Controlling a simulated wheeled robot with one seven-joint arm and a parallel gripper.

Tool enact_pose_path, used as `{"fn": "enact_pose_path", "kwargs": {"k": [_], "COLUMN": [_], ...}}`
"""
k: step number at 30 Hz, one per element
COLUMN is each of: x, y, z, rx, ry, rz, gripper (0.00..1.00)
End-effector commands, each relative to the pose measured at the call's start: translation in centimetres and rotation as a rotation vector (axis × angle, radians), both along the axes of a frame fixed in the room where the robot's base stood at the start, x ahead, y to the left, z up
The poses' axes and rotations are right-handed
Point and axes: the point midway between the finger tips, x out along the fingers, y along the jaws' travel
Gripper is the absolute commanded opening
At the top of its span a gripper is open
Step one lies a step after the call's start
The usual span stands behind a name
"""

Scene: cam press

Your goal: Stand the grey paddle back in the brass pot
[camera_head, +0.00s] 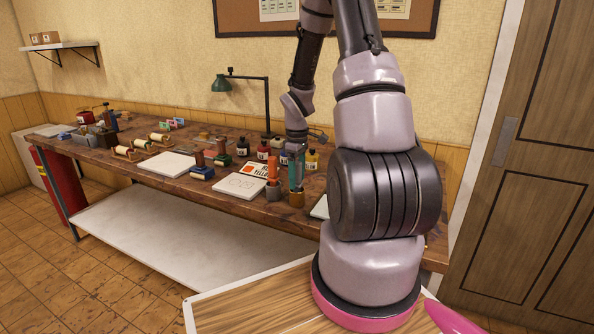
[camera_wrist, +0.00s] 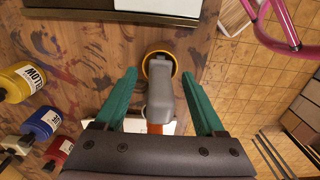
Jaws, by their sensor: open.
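The brass pot (camera_head: 297,199) stands near the front edge of the workbench. It shows from above in the wrist view (camera_wrist: 147,62) as a round brass rim. The grey paddle (camera_wrist: 160,100) is between my fingers, with its far end over or inside the pot's mouth. It looks roughly upright; its foot in the pot is hidden. My gripper (camera_wrist: 159,74) is open, teal fingers pointing down on either side of the paddle with gaps showing. In the head view my gripper (camera_head: 296,176) is just above the brass pot.
Ink bottles, including a yellow one (camera_head: 312,160), stand behind. White sheets lie on the workbench (camera_head: 215,205).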

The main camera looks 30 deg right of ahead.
Motion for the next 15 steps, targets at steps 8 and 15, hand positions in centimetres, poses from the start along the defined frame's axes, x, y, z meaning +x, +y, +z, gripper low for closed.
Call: {"fn": "enact_pose_path", "kwargs": {"k": [8,15], "x": [0.1,0.1], "y": [-0.1,-0.1], "z": [4.6,8.9], "rx": [-0.002,-0.001], "ry": [-0.007,-0.005], "rz": [-0.002,-0.002], "gripper": [0.71,0.71]}}
